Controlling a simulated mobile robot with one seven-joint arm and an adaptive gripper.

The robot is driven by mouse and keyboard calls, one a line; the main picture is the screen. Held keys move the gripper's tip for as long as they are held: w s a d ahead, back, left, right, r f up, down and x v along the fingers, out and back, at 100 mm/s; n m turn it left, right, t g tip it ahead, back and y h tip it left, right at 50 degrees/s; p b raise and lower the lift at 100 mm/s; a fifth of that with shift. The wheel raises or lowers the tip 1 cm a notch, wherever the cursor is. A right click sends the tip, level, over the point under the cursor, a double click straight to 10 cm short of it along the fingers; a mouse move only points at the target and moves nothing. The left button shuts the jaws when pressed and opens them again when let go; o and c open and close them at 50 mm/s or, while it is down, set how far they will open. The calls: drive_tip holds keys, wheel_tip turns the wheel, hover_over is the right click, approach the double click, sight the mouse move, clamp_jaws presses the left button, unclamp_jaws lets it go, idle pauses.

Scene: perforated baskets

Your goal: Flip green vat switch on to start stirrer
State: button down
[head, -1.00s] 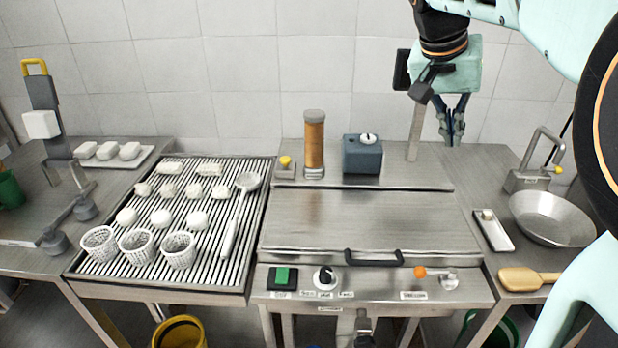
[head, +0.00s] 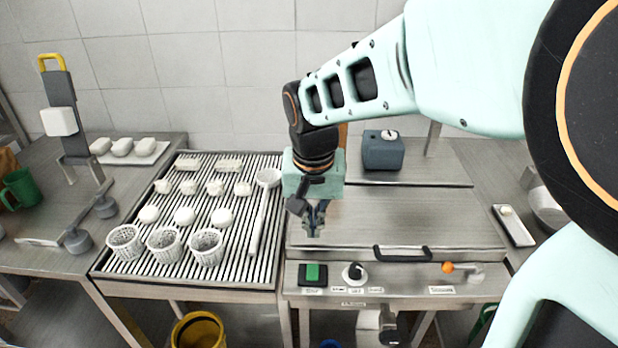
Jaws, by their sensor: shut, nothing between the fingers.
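The green switch (head: 313,273) sits in a dark square housing at the left end of the steel front panel of the vat (head: 420,220). A black rotary knob (head: 355,272) is just right of it, and an orange-tipped lever (head: 449,267) is farther right. My gripper (head: 313,230) points down over the left part of the vat lid, above and behind the green switch and apart from it. Its fingers are shut and hold nothing. Whether the switch is on or off I cannot tell.
A black lid handle (head: 402,254) stands up behind the panel. Left is a ribbed draining rack (head: 110,262) with white perforated baskets (head: 165,244), cheeses and a ladle (head: 262,215). A blue-grey box (head: 383,150) stands behind the lid.

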sight(313, 266)
drive_tip(key=shift+f, duration=0.1)
drive_tip(key=f, duration=0.4)
drive_tip(key=w+f, duration=0.1)
drive_tip(key=f, duration=0.4)
drive_tip(key=w+f, duration=0.1)
drive_tip(key=f, duration=0.3)
drive_tip(key=shift+w+f+b, duration=0.25)
drive_tip(key=shift+f+b, duration=0.05)
drive_tip(key=shift+b, duration=0.05)
